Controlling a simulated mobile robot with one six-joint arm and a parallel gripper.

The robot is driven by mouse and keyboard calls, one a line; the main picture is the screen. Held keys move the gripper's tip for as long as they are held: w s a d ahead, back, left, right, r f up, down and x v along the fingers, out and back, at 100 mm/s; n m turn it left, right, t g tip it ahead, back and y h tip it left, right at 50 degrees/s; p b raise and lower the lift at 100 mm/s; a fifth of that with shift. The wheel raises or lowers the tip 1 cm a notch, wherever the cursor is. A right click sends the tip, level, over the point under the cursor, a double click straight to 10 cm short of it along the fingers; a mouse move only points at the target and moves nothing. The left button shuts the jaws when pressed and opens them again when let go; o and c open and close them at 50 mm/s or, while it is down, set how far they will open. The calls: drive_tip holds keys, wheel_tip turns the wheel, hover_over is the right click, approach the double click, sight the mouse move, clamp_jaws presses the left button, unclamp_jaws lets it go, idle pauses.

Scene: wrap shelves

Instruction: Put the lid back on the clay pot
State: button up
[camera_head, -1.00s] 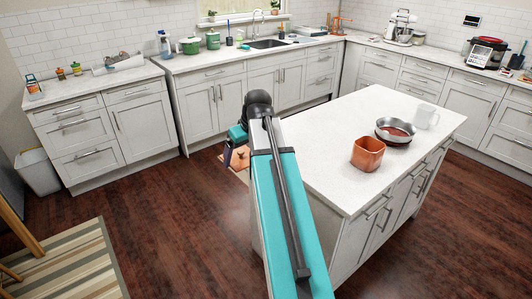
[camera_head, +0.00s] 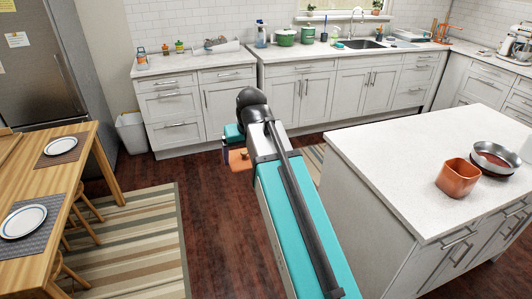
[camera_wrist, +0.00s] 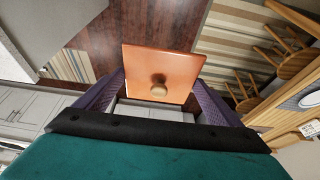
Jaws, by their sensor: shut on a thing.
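The lid (camera_wrist: 140,62) is a flat, square orange-brown plate with a small round knob. My gripper (camera_wrist: 160,88) is shut on it, with purple fingers on both sides. In the head view the lid (camera_head: 239,161) shows partly below my gripper (camera_head: 232,146), above the floor and left of the island; my arm hides some of it. The clay pot (camera_head: 458,178) is a square orange-brown pot without a lid, standing upright on the white island, well to the right of my gripper.
A metal pan (camera_head: 496,160) stands right behind the pot on the island (camera_head: 390,150). A wooden dining table (camera_head: 85,150) with plates and stools is at the left. Counters (camera_head: 300,58) run along the back wall. Open floor lies between the table and the island.

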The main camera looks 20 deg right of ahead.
drive_tip(key=shift+a+r, duration=0.1)
drive_tip(key=shift+a, duration=1)
